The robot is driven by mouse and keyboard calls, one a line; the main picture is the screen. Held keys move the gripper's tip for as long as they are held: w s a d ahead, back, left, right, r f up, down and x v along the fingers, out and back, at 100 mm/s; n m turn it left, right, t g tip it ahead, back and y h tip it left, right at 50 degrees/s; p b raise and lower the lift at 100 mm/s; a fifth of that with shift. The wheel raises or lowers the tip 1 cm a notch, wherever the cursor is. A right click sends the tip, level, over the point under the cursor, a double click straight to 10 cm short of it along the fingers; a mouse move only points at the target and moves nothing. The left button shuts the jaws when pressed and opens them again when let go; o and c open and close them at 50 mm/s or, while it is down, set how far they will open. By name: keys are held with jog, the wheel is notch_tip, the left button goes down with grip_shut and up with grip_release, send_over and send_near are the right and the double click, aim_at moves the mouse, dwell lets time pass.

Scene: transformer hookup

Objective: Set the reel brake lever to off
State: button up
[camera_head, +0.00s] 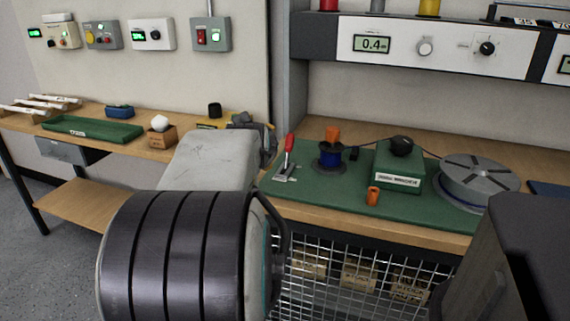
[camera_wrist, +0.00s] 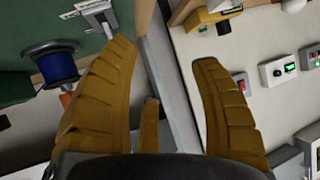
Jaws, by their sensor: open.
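The reel brake lever (camera_head: 289,144) has a red handle and stands near upright on a small grey plate at the left end of the green mat. In the wrist view its grey plate (camera_wrist: 96,8) shows at the top, beside the tip of the left finger; I cannot make out the red handle there. I cannot tell whether a finger touches the lever.
A blue spool (camera_head: 330,157) stands right of the lever, with a green box (camera_head: 398,167) and a round grey turntable (camera_head: 478,180) farther right. An orange piece (camera_head: 373,196) stands near the mat's front. A wall panel corner is close behind my gripper. The left bench holds a green tray (camera_head: 92,130).

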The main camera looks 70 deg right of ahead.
aim_at(291, 143)
jog(key=shift+m+g+h, duration=0.6)
jog(key=shift+m+g, duration=0.1)
jog(key=shift+m, duration=0.1)
jog(key=s+d, duration=0.2)
jog(key=s+d+f+b, duration=0.1)
jog(key=s+d, duration=0.1)
jog(key=s, duration=0.1)
jog(key=shift+b, duration=0.3)
jog(key=shift+s+d+f, duration=0.1)
jog(key=shift+s+d, duration=0.1)
jog(key=shift+d, duration=0.1)
jog(key=b+x, duration=0.3)
jog(key=x, duration=0.1)
jog(key=shift+d+f, duration=0.1)
jog(key=shift+d, duration=0.15)
jog(key=shift+x, duration=1.15)
jog(key=shift+c, duration=0.5)
grip_shut()
